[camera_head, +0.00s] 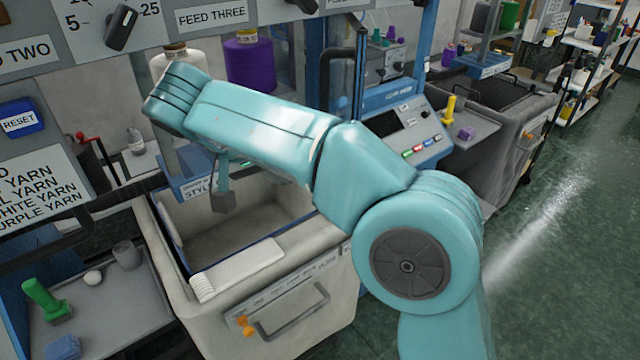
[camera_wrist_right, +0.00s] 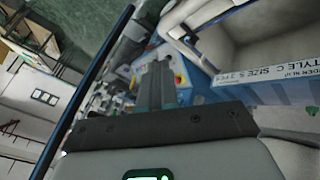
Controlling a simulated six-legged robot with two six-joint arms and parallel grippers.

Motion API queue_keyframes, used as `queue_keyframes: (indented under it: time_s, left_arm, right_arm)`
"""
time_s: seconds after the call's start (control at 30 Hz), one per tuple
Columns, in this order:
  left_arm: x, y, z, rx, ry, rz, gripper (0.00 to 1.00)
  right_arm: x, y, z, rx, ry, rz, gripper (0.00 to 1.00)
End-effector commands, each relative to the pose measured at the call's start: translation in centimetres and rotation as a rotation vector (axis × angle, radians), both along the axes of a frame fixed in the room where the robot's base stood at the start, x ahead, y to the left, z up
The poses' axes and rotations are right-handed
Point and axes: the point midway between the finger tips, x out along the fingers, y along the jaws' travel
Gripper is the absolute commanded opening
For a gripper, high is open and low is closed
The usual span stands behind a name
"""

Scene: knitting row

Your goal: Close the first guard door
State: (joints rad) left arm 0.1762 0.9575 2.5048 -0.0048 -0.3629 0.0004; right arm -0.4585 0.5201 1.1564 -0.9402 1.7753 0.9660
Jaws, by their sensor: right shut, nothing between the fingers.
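A blue upright frame (camera_head: 360,75) with a long black bar handle (camera_head: 325,85) stands behind my right forearm in the head view. It looks like part of a guard door, but my arm hides its lower part and I cannot tell how far open it is. In the wrist view a long dark blue edge (camera_wrist_right: 92,85) runs slantwise left of the fingers, apart from them in the picture. My right gripper (camera_wrist_right: 156,78) is shut and empty. In the head view it is mostly hidden by my forearm, above the bin. My left gripper is not in view.
A pale bin (camera_head: 290,300) with a white folded piece (camera_head: 238,268) stands below my arm. White (camera_head: 185,62) and purple (camera_head: 250,65) yarn cones are behind it. A grey tray (camera_head: 110,305) is at the lower left. A control panel (camera_head: 405,135) stands beyond. Green floor is free at right.

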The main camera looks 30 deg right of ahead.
Motion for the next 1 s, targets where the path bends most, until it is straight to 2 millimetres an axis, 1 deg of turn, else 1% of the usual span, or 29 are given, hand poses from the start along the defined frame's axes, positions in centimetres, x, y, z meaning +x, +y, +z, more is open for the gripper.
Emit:
queue_keyframes:
  time_s: [0.07,0.17,0.27,0.63,0.8,0.9,1.0]
  left_arm:
    - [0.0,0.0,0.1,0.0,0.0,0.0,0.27]
    - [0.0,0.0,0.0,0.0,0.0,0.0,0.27]
    - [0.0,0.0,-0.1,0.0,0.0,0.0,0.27]
    - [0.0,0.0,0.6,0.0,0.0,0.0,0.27]
    - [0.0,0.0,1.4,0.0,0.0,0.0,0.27]
    - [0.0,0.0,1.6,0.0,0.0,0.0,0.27]
    - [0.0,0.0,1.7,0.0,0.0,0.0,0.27]
  right_arm:
    - [-0.2,-0.3,0.5,-0.004,-0.008,-0.017,0.0]
    - [-0.3,-0.9,0.1,-0.006,-0.008,-0.027,0.0]
    - [-0.2,-2.0,-1.2,-0.007,-0.005,-0.03,0.0]
    - [0.5,-6.8,-7.3,-0.006,-0.004,-0.031,0.0]
    - [-0.7,-9.0,-7.2,-0.004,-0.007,-0.029,0.0]
    - [-1.1,-9.7,-7.3,-0.004,-0.007,-0.026,0.0]
    - [-1.3,-10.0,-7.4,-0.004,-0.008,-0.025,0.0]
